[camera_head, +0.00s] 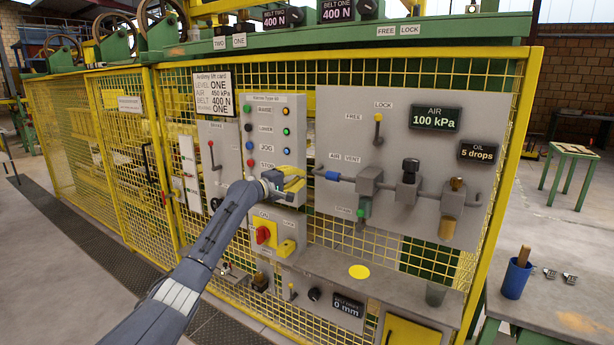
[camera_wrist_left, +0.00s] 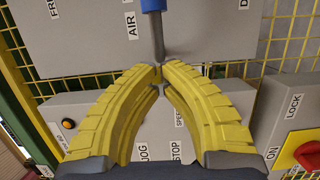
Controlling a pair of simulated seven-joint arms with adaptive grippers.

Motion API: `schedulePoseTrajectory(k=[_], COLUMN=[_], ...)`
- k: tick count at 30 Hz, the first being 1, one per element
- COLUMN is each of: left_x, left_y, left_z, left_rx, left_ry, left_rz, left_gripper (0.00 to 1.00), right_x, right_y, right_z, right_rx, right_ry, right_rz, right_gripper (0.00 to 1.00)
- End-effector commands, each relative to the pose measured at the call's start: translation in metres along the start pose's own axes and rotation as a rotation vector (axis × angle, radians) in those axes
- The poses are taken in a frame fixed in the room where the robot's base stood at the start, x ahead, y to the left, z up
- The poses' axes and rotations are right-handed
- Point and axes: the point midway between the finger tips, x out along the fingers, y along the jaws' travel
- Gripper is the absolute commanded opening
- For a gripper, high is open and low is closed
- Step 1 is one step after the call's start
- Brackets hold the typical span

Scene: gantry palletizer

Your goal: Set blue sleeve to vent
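The blue sleeve (camera_head: 333,176) sits on a thin grey pipe on the panel, below the AIR label (camera_head: 335,155) and left of the VENT label (camera_head: 353,159). It also shows at the top edge of the left wrist view (camera_wrist_left: 152,5), partly cut off. My left gripper (camera_head: 303,179), with yellow fingers, is just left of the pipe's left end. In the left wrist view its fingertips (camera_wrist_left: 160,70) come together near the grey pipe (camera_wrist_left: 156,40), with the sleeve beyond them. I see nothing clearly held between them. My right gripper is not in view.
A button box (camera_head: 275,140) is behind my left gripper. A red switch (camera_head: 264,233) and yellow lock (camera_head: 286,248) are below it. The pipe runs right to a regulator (camera_head: 409,175) and an oil bowl (camera_head: 453,205). A green-tipped drain (camera_head: 363,209) hangs below. Yellow mesh surrounds the panel.

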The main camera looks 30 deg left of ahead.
Motion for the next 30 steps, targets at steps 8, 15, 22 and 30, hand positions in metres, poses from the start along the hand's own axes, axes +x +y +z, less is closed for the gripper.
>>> schedulePoseTrajectory(k=[8, 15, 22, 30], left_x=[-0.035, -0.046, -0.048, -0.047], left_y=[-0.001, 0.0, 0.0, 0.0], left_z=[-0.001, 0.0, 0.0, 0.0], left_rx=[0.002, 0.0, -0.001, 0.0], left_ry=[0.001, 0.001, 0.0, 0.0], left_rz=[-0.001, -0.001, 0.0, 0.0], left_gripper=[0.0, 0.0, 0.0, 0.0], right_x=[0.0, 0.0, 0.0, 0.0], right_y=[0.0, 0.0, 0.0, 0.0], right_z=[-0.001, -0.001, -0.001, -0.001], right_rx=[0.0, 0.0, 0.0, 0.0], right_ry=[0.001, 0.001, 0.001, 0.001], right_rz=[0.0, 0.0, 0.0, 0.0], right_gripper=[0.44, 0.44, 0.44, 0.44])
